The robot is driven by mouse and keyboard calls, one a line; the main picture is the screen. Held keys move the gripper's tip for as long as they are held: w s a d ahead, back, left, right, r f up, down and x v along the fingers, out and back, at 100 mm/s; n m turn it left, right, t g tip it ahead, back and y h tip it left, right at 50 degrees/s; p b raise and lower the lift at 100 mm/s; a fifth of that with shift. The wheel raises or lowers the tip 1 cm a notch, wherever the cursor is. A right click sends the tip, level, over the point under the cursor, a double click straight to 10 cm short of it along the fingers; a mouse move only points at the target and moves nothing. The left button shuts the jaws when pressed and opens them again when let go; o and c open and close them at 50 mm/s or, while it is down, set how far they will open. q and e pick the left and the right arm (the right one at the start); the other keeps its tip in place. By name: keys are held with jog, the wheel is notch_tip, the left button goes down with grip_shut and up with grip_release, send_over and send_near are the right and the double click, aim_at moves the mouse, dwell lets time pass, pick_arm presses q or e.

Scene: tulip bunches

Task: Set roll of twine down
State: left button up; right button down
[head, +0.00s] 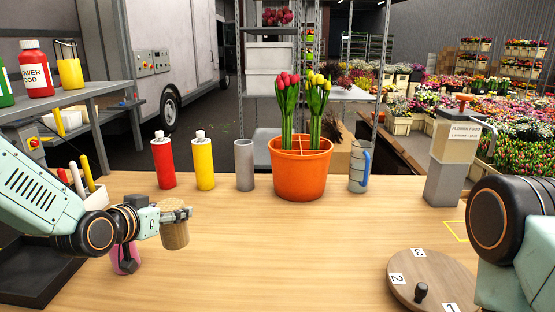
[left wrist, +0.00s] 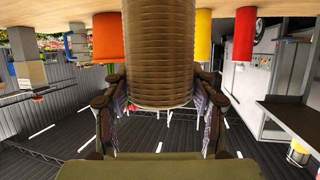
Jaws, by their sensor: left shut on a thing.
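The roll of twine (head: 175,235) is a tan, ribbed cylinder at the left of the wooden table (head: 290,245). My left gripper (head: 177,213) is shut on it near its top, and the roll looks upright. In the left wrist view, the roll (left wrist: 158,50) fills the middle between the two fingers (left wrist: 160,105). Whether its base touches the table or hangs just above it, I cannot tell. My right gripper is out of view; only part of my right arm shows at the right edge.
Behind stand a red bottle (head: 163,162), a yellow bottle (head: 204,162), a grey cylinder (head: 244,165) and an orange pot (head: 300,178) with tulips. A pink item (head: 125,262) sits partly behind my left arm. A round numbered board (head: 432,280) lies front right. The table's middle is clear.

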pick_arm(q)
jog(key=s+d+f+m+g+h, duration=0.2)
jog(key=s+d+f+m+h, duration=0.1)
jog(key=s, duration=0.6)
jog(key=s+d+f+m+g+h, duration=0.3)
jog(key=s+d+f+m+h, duration=0.1)
jog(key=s+d, duration=0.4)
jog(key=shift+s+d+f+m+h, duration=0.2)
jog(key=shift+s+m+h, duration=0.5)
jog(key=shift+m+h, duration=0.25)
